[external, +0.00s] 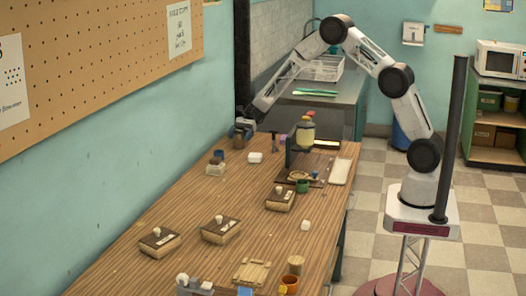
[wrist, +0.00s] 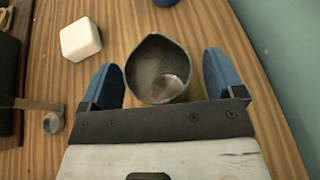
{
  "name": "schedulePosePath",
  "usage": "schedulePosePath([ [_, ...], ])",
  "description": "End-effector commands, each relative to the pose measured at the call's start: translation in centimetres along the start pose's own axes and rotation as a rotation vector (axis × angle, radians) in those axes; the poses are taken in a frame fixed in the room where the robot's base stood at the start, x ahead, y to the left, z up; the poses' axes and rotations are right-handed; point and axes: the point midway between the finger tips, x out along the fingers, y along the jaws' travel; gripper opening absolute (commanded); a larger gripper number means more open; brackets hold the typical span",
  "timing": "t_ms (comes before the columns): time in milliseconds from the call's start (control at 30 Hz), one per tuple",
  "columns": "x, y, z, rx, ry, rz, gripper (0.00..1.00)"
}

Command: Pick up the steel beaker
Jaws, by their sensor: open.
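The steel beaker (wrist: 159,72) is a grey, round vessel with a pouring lip, seen from above in the wrist view. It stands between the two blue fingers of my gripper (wrist: 164,82), which is open.
A white block (wrist: 80,40) lies left of the beaker, and a small metal-headed tool (wrist: 53,122) is near the left finger. A blue cup (external: 218,155) stands closer to the camera. The wall (external: 150,150) is close on the left. Several wooden-based boxes are spread over the table (external: 180,262).

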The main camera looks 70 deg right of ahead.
Motion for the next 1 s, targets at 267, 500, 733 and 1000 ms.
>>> schedulePosePath([
  [267, 0.80, 0.00, -0.06, 0.000, 0.001, 0.000, 0.88],
  [500, 0.79, 0.00, -0.06, 0.000, 0.001, 0.000, 0.88],
  [733, 0.79, 0.00, -0.06, 0.000, 0.001, 0.000, 0.80],
  [1000, 0.79, 0.00, -0.05, 0.000, 0.001, 0.000, 0.39],
])
